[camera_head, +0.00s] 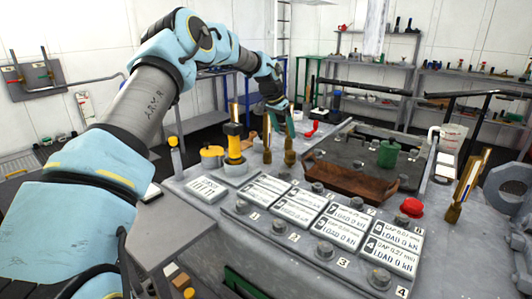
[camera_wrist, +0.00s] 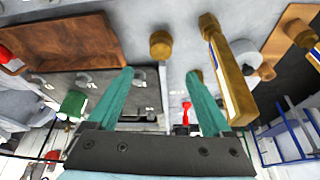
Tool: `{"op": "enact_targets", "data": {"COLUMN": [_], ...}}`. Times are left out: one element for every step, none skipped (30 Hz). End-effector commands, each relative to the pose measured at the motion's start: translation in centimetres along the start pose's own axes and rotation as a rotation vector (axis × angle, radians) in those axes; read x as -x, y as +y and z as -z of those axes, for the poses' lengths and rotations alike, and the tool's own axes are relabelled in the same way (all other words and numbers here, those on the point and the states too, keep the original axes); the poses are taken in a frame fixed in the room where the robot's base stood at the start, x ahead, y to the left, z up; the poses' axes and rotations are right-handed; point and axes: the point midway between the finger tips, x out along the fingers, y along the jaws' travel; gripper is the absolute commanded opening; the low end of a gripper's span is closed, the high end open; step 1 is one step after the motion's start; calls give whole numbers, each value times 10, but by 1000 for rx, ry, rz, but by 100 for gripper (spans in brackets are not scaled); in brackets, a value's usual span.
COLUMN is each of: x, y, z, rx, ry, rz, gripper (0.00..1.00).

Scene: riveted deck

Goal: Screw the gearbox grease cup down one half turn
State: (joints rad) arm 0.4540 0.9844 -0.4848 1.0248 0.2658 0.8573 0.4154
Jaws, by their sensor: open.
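A small brass cup with a round cap (camera_wrist: 161,44) stands on the grey deck, ahead of and between my fingertips in the wrist view. It looks like the grease cup, though no label confirms it. In the head view it appears as the right brass fitting (camera_head: 290,155), with a teal finger just above it. My gripper (camera_wrist: 161,72) is open and empty, apart from the cap as far as I can see. It also shows in the head view (camera_head: 281,120). A taller brass fitting with a pale strip (camera_wrist: 230,75) stands beside the right finger.
A rusty tray (camera_head: 350,180) lies right of the brass cup in the head view. A yellow fitting (camera_head: 234,145) and yellow can (camera_head: 211,157) stand to its left. Numbered label plates (camera_head: 342,226), a red knob (camera_head: 412,208) and a green can (camera_head: 388,153) share the deck.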

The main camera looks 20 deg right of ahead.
Motion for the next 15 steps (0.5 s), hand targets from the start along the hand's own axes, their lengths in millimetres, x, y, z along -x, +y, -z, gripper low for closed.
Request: {"op": "enact_targets", "data": {"x": [-2, -3, -6, -8, -11, -17, -21, -26, -34, -39, -46, -53, -59, -64, -72], "y": [5, 6, 7, 7, 7, 7, 7, 7, 7, 7, 7, 7, 7, 6, 6], "z": [1, 1, 1, 2, 2, 1, 1, 1, 1, 2, 1, 1, 1, 2, 2], "rx": [7, 12, 15, 16, 16, 16, 16, 16, 16, 16, 16, 17, 17, 17, 16], "ry": [3, 4, 5, 5, 4, 3, 3, 3, 3, 3, 2, 3, 2, 3, 3], "rz": [2, 2, 3, 2, 2, 0, 0, 0, 1, 1, 0, 0, 0, 0, 0], "gripper": [84, 84, 84, 84, 84, 84, 84, 84, 84, 84, 84, 84, 84, 84, 84]}}
